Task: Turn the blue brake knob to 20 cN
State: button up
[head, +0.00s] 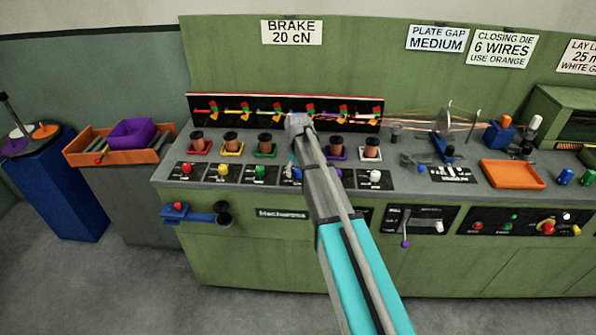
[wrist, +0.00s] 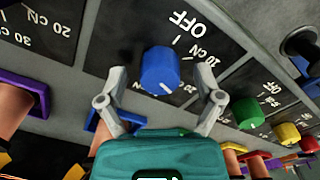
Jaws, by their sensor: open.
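The blue brake knob (wrist: 160,68) stands on a black dial plate in the wrist view. Its top carries a white mark near the lower right edge. OFF is printed above the knob and 10 cN to its right; smaller print at its lower right is partly hidden. My gripper (wrist: 161,80) is open, with one finger on each side of the knob and a visible gap to both. In the head view my arm covers most of the blue knob and the fingers. The sign (head: 291,32) there reads BRAKE 20 cN.
Green (wrist: 246,112), yellow (wrist: 286,133) and red knobs stand in the same row to the right in the wrist view. Spools (head: 265,143) on coloured bases stand behind the row in the head view. An orange tray (head: 512,174) lies further right.

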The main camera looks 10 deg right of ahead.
aim_at(298, 170)
jog(key=n, duration=0.4)
jog(key=shift+n, duration=0.3)
jog(key=n, duration=0.5)
notch_tip(298, 170, up, 14)
jog(key=p, duration=1.4)
jog(key=s+f+m+b, duration=0.5)
jog(key=s+m, duration=0.1)
jog(key=s, duration=0.7)
jog(key=s+f+m+b, duration=0.6)
jog(key=s+m, duration=0.1)
jog(key=s, duration=0.6)
jog(key=shift+s+m, duration=0.15)
jog(key=shift+m, duration=0.15)
jog(key=shift+f, duration=0.1)
